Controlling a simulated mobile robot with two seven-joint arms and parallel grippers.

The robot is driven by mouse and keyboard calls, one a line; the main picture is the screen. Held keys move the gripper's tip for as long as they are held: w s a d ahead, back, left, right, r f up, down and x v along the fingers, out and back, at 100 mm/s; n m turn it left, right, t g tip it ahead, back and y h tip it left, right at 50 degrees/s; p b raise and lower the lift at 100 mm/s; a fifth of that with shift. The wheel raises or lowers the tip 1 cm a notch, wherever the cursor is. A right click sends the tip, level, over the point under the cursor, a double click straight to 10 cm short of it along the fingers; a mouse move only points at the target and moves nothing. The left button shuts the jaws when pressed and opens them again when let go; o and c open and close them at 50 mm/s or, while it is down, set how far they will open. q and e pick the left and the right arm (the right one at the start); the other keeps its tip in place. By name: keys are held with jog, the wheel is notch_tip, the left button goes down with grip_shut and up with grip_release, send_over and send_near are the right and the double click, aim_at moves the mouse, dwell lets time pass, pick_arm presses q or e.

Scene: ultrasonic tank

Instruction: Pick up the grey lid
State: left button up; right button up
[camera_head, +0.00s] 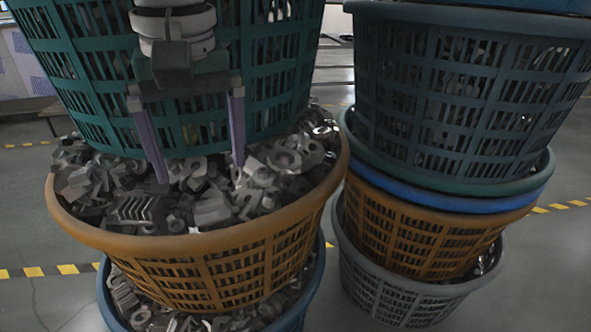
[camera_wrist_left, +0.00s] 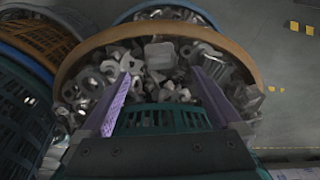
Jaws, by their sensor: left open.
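I cannot single out a grey lid for certain among the grey metal parts. A pale, flat, squarish grey piece (camera_wrist_left: 160,55) lies among the parts in the left wrist view, ahead of my fingertips; I cannot tell if it is the lid. My left gripper (camera_head: 200,172) points down in front of the teal basket, over the parts in the orange basket (camera_head: 215,243). Its two purple fingers are spread wide with nothing held between them. The left gripper (camera_wrist_left: 161,74) also shows in the wrist view. My right gripper is not in view.
The teal basket (camera_head: 275,70) rises from the orange basket's load, close behind the gripper. A blue basket (camera_head: 302,305) of parts is beneath. Another basket stack (camera_head: 455,100) stands close on the right. Grey floor with yellow-black tape (camera_head: 35,271) is free at the left.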

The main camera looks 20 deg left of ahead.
aim_at(210, 203)
pick_arm(q)
jog(key=f+b, duration=0.1)
jog(key=f, duration=0.1)
jog(key=f+b, duration=0.1)
jog(key=f, duration=0.1)
jog(key=w+a+f+b, duration=0.1)
jog(key=f+b, duration=0.1)
jog(key=f, duration=0.1)
jog(key=shift+d, duration=0.1)
jog(key=c, duration=1.5)
jog(key=shift+r, duration=0.1)
